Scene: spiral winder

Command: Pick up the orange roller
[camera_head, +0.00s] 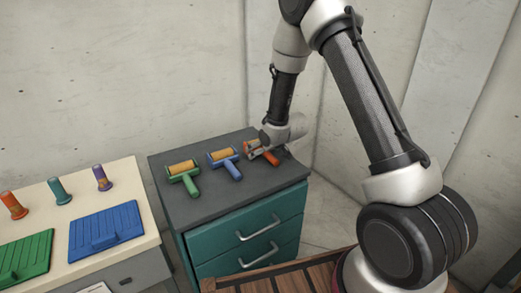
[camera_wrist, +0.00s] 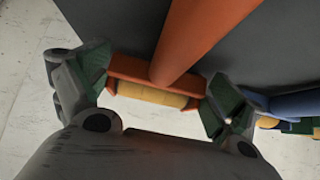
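The orange roller (camera_head: 271,159) lies on the dark top of a teal drawer cabinet (camera_head: 185,206), at the right of a row of rollers. In the wrist view the orange roller (camera_wrist: 198,38) shows its orange handle, crossbar and yellow-tan cylinder. My gripper (camera_head: 256,149) is down at the roller and partly covers it in the head view. In the wrist view my gripper (camera_wrist: 160,88) has its fingers spread wide, one at each end of the crossbar. They are very close to the ends; contact is not clear.
A blue roller (camera_head: 225,161) lies just left of the orange one, and a green roller (camera_head: 184,176) further left. A cream table (camera_head: 148,226) with coloured pegs and ribbed blue and green plates stands at the left. A concrete wall is close behind.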

